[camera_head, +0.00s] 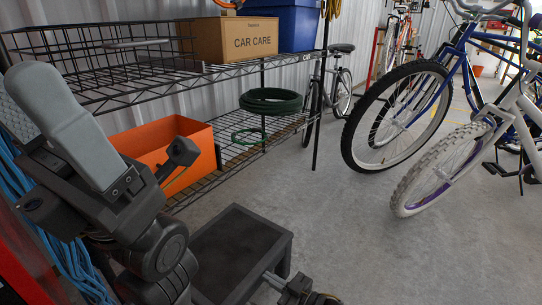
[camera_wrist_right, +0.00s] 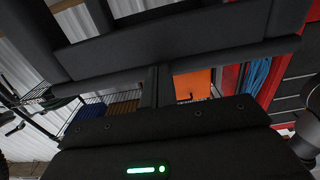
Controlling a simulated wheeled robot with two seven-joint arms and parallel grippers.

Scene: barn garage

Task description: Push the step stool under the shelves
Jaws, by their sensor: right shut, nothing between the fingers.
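The step stool (camera_head: 245,243) is black, with a flat dark top. My right gripper (camera_head: 272,278) is shut and empty, low at the stool's right side. In the head view it looks close against the stool, but contact is hard to tell. In the right wrist view dark bars fill the near part and the gripper's shut fingers (camera_wrist_right: 156,88) are hard to separate from them.
An orange bin (camera_head: 168,150) and a coiled green hose (camera_head: 270,101) sit on the lower shelf. A CAR CARE box (camera_head: 228,40) and a blue crate (camera_head: 294,25) are above. Bicycles (camera_head: 400,115) stand at the right. The concrete floor (camera_head: 370,245) right of the stool is clear.

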